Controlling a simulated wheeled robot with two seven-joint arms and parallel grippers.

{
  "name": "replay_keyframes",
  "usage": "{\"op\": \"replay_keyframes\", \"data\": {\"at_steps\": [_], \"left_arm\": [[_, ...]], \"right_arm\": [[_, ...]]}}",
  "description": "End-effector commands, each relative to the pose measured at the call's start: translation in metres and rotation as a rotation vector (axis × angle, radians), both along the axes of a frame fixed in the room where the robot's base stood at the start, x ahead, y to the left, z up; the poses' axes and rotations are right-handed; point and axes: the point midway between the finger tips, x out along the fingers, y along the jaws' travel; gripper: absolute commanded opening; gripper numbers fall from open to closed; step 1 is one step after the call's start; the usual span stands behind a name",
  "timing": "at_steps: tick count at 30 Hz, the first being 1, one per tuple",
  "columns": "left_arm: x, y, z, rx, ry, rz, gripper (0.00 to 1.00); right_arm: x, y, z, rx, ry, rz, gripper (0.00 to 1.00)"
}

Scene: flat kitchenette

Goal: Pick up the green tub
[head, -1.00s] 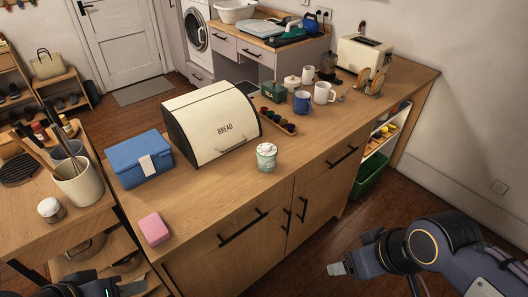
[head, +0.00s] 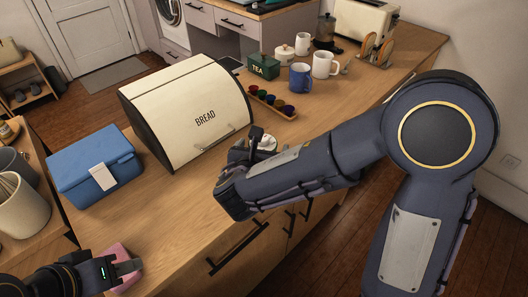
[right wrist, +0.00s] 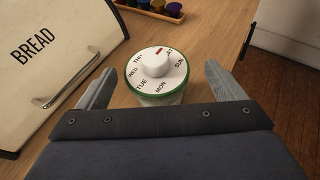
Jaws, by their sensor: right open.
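The green tub (right wrist: 158,75) has a white lid with a knob and weekday names, and a green rim. In the right wrist view it stands on the wooden counter, upright between the spread fingers of my right gripper (right wrist: 157,80), with a gap on each side. In the head view my right gripper (head: 254,147) hides most of the tub (head: 267,143); only part of the pale lid shows. My left gripper (head: 130,268) is at the lower left by a pink block (head: 122,255), partly covering it; its opening is unclear.
The cream bread bin (head: 185,110) stands just left of the tub, with a blue box (head: 95,168) further left. Behind are a tray of small coloured pots (head: 272,103), a green tea tin (head: 263,67) and mugs (head: 301,77). The counter's front edge is close.

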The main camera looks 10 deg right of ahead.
Motion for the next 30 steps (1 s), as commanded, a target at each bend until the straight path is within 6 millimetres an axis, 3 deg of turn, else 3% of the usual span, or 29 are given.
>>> {"op": "replay_keyframes", "data": {"at_steps": [9, 19, 30], "left_arm": [[0.000, 0.000, -0.008, 0.000, -0.001, 0.000, 0.36], [0.000, 0.000, -0.009, 0.000, -0.001, 0.000, 0.36], [0.000, 0.000, -0.009, 0.000, -0.001, 0.000, 0.36]], "right_arm": [[0.039, -0.012, -0.020, 0.001, 0.002, -0.002, 0.89], [0.046, -0.015, -0.021, 0.002, 0.001, -0.001, 0.89], [0.046, -0.015, -0.021, 0.003, 0.001, -0.001, 0.42]]}}
